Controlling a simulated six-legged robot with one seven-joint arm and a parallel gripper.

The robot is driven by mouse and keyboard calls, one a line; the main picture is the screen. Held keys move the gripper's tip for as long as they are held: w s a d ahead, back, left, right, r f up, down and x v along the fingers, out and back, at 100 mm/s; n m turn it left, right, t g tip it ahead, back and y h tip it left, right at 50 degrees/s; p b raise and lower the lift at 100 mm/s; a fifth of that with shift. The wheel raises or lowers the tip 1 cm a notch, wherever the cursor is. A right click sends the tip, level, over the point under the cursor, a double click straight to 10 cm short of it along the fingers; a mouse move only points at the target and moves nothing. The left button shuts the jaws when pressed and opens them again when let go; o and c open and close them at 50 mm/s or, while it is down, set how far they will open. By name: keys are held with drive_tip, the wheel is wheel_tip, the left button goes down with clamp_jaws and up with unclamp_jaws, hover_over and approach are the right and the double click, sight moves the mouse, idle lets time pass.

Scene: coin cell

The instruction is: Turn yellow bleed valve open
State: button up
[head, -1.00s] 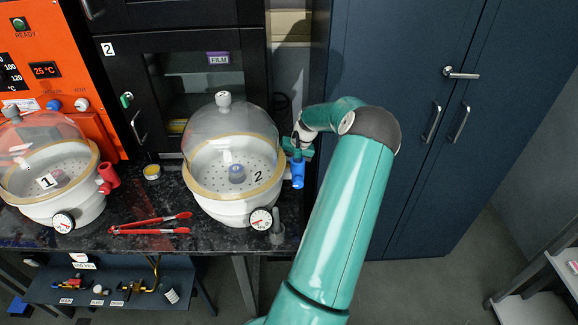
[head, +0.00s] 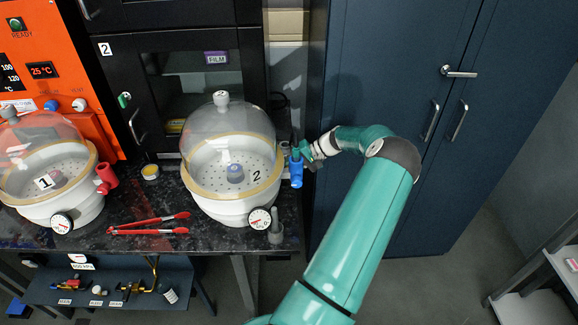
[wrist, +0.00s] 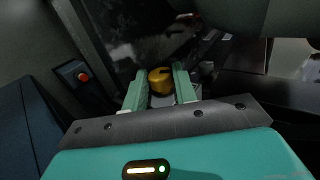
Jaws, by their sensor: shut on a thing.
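The yellow bleed valve shows as a round yellow knob (wrist: 160,80) with a dark slot in the wrist view. My gripper (wrist: 160,86) has one green finger on each side of it and is shut on it. In the head view my gripper (head: 303,152) reaches in from the right, beside the blue fitting (head: 296,172) at the right side of glass-domed chamber 2 (head: 232,205). The yellow knob cannot be made out in the head view there.
Chamber 1 (head: 60,207) with a red fitting (head: 106,178) stands at the left. Red tongs (head: 150,231) lie on the dark speckled counter (head: 150,205). A dark blue cabinet (head: 400,60) rises at the right. Brass valves (head: 140,287) sit on a lower panel.

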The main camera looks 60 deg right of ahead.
drive_tip(key=t+y, duration=0.1)
drive_tip(key=t, duration=0.1)
drive_tip(key=t+y, duration=0.1)
drive_tip(key=t, duration=0.1)
drive_tip(key=shift+s+d+f, duration=0.15)
drive_tip(key=shift+f, duration=0.25)
drive_tip(key=shift+t, duration=0.3)
drive_tip(key=o, duration=1)
drive_tip(key=shift+c, duration=0.2)
drive_tip(key=shift+f, duration=0.1)
drive_tip(key=shift+f, duration=0.1)
